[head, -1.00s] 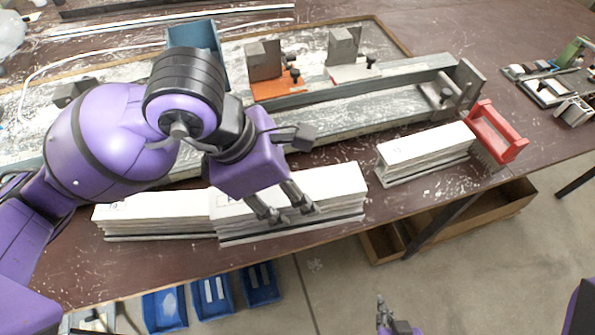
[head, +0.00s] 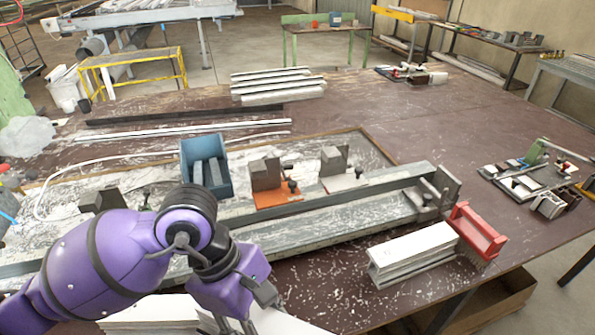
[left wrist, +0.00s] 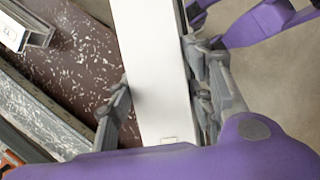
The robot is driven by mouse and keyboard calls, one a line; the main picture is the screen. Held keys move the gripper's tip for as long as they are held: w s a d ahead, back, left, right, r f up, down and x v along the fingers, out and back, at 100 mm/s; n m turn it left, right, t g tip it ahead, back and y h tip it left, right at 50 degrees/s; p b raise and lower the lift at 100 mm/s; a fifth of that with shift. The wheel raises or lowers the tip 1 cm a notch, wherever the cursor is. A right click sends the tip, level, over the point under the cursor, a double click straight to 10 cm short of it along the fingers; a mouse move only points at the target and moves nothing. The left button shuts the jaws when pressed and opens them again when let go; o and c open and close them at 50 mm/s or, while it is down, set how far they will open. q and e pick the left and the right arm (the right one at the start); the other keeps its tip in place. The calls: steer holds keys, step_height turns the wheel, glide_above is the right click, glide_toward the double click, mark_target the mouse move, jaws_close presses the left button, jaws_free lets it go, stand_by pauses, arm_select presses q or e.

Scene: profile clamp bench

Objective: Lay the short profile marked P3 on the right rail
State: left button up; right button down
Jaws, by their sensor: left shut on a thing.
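My left gripper (left wrist: 160,100) is shut on a long white profile (left wrist: 153,55), with one finger on each side of it. A small outlined mark shows near its lower end, too blurred to read. In the head view the left gripper (head: 245,322) is at the bottom edge, over white profiles (head: 285,322) that are cut off. I cannot tell whether the held profile is lifted. A short stack of white profiles (head: 412,252) lies to the right. The long steel rails (head: 330,222) run across the bench behind; I cannot tell which is the right rail.
An orange-based clamp block (head: 268,182), a grey block (head: 335,165) and a blue bin (head: 206,168) stand behind the rails. A red-handled brush (head: 478,230) stands beside the short stack. Purple arm parts (left wrist: 265,22) show top right in the wrist view.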

arm_select(q)
steer(key=a+m, duration=0.1)
steer(key=m, duration=0.1)
steer(key=w+a+f+m+g+y, duration=0.1)
steer(key=m, duration=0.1)
steer(key=a+m, duration=0.1)
steer(key=m, duration=0.1)
steer(key=shift+w+a+f+g+y, duration=0.2)
steer(key=shift+w+f+g+y, duration=0.1)
steer(key=shift+f+g, duration=0.1)
steer(key=w+a+m, duration=0.1)
steer(key=m, duration=0.1)
steer(key=w+a+m+y, duration=0.1)
steer(key=a+m, duration=0.1)
steer(key=w+a+m+y, duration=0.1)
steer(key=shift+a+r+m+g, duration=0.25)
steer(key=shift+r+m+g, duration=0.1)
steer(key=shift+m+g, duration=0.05)
steer(key=w+a+r+m, duration=0.1)
steer(key=w+a+r, duration=0.2)
steer(key=w, duration=0.3)
steer(key=shift+a+r+y, duration=0.3)
steer(key=shift+a+r, duration=0.05)
steer(key=shift+r, duration=0.5)
